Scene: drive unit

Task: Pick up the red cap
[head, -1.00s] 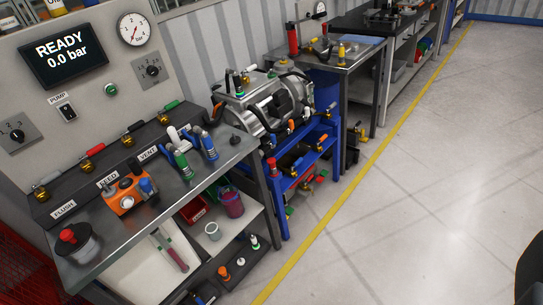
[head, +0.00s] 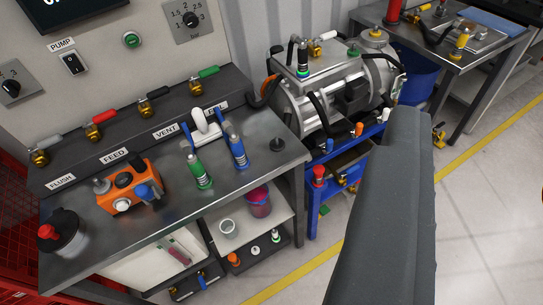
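A red cap (head: 46,231) shows at the left front corner of the steel bench, on top of a dark, round, clear-sided pot (head: 66,243). A second red-topped part (head: 318,171) stands on the blue cart below the metal drive unit. I cannot tell from the picture alone which of the two the task names. A large dark grey part of my own arm rises from the bottom edge, right of centre, and hides part of the cart and floor. My gripper's fingertips do not show, so nothing is seen in its hold.
The steel bench (head: 270,163) carries an orange block (head: 128,187), green (head: 199,171) and blue (head: 236,149) tools, and a row of valves labelled FLUSH, FEED and VENT. A lower shelf holds cups. The metal drive unit (head: 345,90) stands behind. Pale floor (head: 490,200) lies open at right.

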